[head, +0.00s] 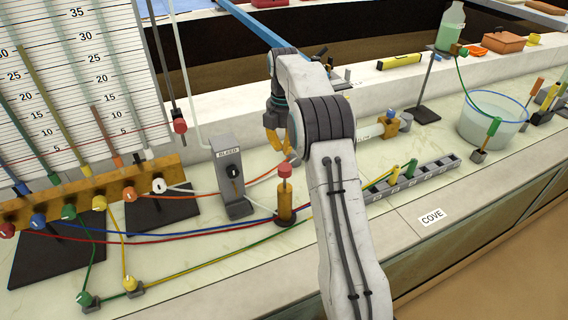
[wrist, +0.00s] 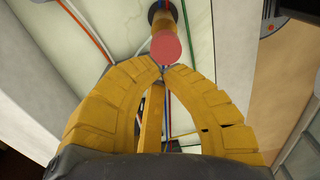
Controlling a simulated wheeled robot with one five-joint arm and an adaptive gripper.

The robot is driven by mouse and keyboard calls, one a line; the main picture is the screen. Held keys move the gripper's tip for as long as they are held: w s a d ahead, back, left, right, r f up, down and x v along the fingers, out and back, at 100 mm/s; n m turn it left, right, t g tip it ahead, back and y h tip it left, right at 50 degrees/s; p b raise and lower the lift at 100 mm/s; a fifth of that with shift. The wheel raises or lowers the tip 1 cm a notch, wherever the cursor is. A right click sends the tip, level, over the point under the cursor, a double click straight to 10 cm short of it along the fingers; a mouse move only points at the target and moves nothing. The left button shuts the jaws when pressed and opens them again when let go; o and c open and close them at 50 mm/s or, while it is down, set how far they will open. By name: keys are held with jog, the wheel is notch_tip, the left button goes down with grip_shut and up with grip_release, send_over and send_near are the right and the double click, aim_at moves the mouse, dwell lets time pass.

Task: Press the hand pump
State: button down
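The hand pump is an upright orange cylinder (head: 286,208) with a red knob (head: 285,171) on a short stem, standing on the pale bench top. In the wrist view the round red knob (wrist: 166,47) shows just beyond my fingertips, with the orange body (wrist: 160,15) behind it. My gripper (head: 277,150) has yellow fingers and hangs above and beyond the pump in the head view. In the wrist view its fingertips (wrist: 162,70) meet, with nothing held between them. I cannot tell whether they touch the knob.
A grey BLEED box (head: 229,180) stands left of the pump. Coloured tubes run across the bench around the pump's base. A grey slotted block (head: 412,178) lies to the right, and a clear water basin (head: 490,122) beyond it. The gauge board (head: 85,75) stands at left.

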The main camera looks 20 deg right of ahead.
aim_at(284, 165)
jog(key=shift+f, duration=2.65)
notch_tip(284, 165, down, 5)
jog(key=shift+f+b, duration=0.1)
jog(key=shift+b, duration=1.05)
